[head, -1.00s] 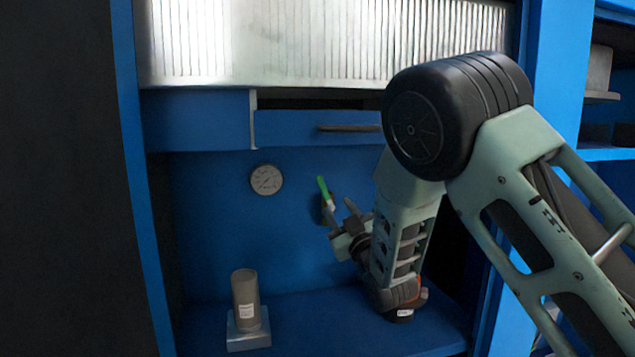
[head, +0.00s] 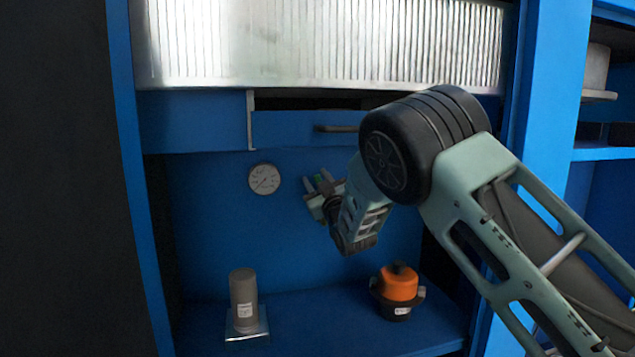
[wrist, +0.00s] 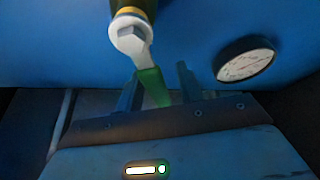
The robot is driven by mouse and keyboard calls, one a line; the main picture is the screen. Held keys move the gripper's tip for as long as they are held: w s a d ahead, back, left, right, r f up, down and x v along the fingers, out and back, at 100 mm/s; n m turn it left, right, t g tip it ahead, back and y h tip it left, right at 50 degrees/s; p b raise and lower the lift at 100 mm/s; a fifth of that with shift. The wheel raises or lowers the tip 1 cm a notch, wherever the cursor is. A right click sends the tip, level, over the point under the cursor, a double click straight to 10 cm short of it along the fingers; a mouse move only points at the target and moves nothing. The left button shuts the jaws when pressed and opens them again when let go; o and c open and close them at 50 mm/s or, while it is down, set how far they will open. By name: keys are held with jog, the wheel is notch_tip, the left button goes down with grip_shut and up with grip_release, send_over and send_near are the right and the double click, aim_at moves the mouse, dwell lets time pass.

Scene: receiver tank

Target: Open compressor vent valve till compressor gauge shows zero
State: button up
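The vent valve has a green lever handle (wrist: 153,87) on a pale metal lever and nut (wrist: 131,36) in the wrist view. In the head view the green handle (head: 326,177) shows only in part behind my gripper (head: 313,194). In the wrist view my gripper (wrist: 158,88) is open, with one finger on each side of the green handle and visible gaps to both. The round white compressor gauge (head: 264,179) is on the blue back panel left of the valve, and also shows in the wrist view (wrist: 245,65). Its needle is too small to read surely.
A grey cylinder (head: 243,295) on a square base stands on the shelf (head: 310,317) at left. An orange and black canister (head: 398,288) stands at right. A drawer with a dark handle (head: 338,128) is above. The shelf's middle is clear.

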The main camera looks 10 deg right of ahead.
jog(key=shift+c, duration=0.4)
grip_shut()
jog(key=shift+a+f+n, duration=0.1)
jog(key=shift+a+n, duration=0.05)
jog(key=shift+n, duration=0.15)
jog(key=a+f+n+g+y+b, duration=0.3)
jog(key=a+f+n+g+b, duration=0.1)
jog(key=n, duration=1.1)
jog(key=shift+a+f+g+y+b, duration=0.25)
jog(key=shift+f+g, duration=0.45)
jog(key=shift+f, duration=0.7)
jog(key=shift+d+n, duration=0.1)
jog(key=shift+n, duration=0.2)
jog(key=shift+o, duration=0.4)
grip_release()
